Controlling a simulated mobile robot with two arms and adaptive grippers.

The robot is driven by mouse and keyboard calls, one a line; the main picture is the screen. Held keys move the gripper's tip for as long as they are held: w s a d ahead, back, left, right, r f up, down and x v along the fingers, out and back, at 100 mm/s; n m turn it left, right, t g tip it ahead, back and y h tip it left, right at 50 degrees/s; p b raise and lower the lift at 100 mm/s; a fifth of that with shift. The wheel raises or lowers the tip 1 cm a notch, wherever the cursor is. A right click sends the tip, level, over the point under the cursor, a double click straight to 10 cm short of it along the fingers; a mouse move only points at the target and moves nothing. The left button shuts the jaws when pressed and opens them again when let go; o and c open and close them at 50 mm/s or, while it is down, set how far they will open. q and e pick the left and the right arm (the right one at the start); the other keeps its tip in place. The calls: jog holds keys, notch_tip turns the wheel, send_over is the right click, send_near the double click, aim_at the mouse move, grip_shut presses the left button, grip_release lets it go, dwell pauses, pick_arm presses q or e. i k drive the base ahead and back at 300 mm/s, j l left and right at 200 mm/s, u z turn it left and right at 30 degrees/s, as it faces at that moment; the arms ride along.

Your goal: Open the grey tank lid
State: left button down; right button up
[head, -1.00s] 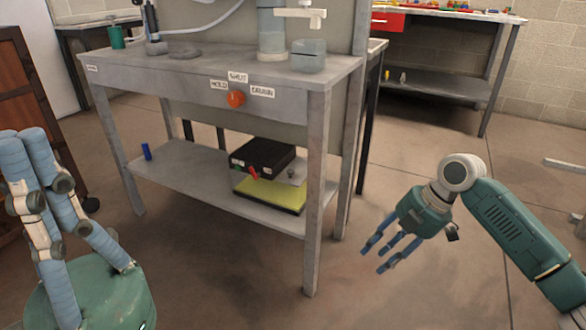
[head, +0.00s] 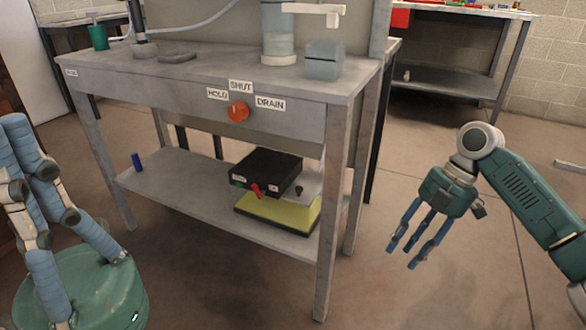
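A translucent grey-blue tank with a dark line below its top, which looks like a closed lid (head: 325,55), stands at the right end of the grey bench top (head: 225,75). I cannot tell for certain that this is the grey tank lid; a flat grey disc (head: 178,57) also lies on the bench at the left. My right gripper (head: 403,254) is right of the bench, below its top, fingers apart and pointing down, empty.
An orange knob (head: 238,112) sits on the bench front among labels HOLD, SHUT and DRAIN. A clear cylinder (head: 278,38) and white spout (head: 318,12) stand beside the tank. Floor right of the bench is free.

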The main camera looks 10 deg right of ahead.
aim_at(307, 183)
jog(key=i+j, duration=0.15)
jog(key=i, duration=0.35)
jog(key=i+j, duration=0.15)
jog(key=i, duration=0.4)
